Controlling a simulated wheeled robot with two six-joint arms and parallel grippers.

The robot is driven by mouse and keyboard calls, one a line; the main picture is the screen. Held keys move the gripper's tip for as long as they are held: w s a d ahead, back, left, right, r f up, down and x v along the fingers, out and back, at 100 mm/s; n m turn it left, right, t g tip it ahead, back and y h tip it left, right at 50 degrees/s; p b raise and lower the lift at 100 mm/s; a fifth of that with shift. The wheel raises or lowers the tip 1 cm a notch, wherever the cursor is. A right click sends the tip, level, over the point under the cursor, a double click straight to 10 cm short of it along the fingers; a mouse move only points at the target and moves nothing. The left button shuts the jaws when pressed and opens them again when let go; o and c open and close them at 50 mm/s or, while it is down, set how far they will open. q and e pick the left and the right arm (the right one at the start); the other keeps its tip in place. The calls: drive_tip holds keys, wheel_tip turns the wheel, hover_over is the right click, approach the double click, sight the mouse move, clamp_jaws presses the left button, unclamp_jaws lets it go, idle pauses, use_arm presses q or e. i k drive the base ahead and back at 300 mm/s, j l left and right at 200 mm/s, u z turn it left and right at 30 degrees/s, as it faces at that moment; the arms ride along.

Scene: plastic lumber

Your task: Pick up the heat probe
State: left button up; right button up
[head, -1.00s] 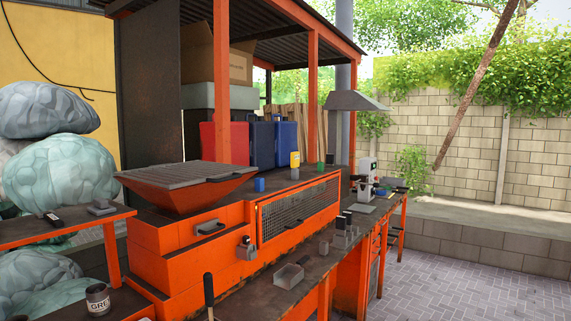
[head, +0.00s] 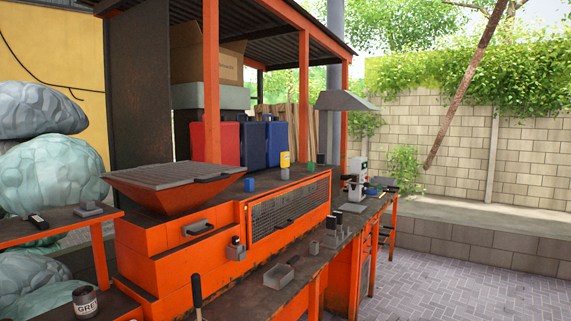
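I cannot tell for certain which thing is the heat probe. A small black handheld device (head: 38,220) with a light patch at one end lies on the orange-framed side table at the left. An upright black rod or handle (head: 197,293) stands at the bottom edge of the head view, its lower end cut off. Neither of my grippers shows in the head view, so I see nothing held.
The orange machine with a grated hopper (head: 175,173) fills the middle. A grey block (head: 88,209) lies near the handheld device. A labelled tin (head: 85,302) stands lower left. Paved floor (head: 450,290) is free at right.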

sight(284, 156)
drive_tip(key=i+l, duration=0.25)
drive_tip(key=i+l+u, duration=0.15)
drive_tip(key=l, duration=0.3)
drive_tip(key=i+l, duration=0.3)
drive_tip(key=l+u, duration=0.05)
drive_tip(key=l, duration=0.05)
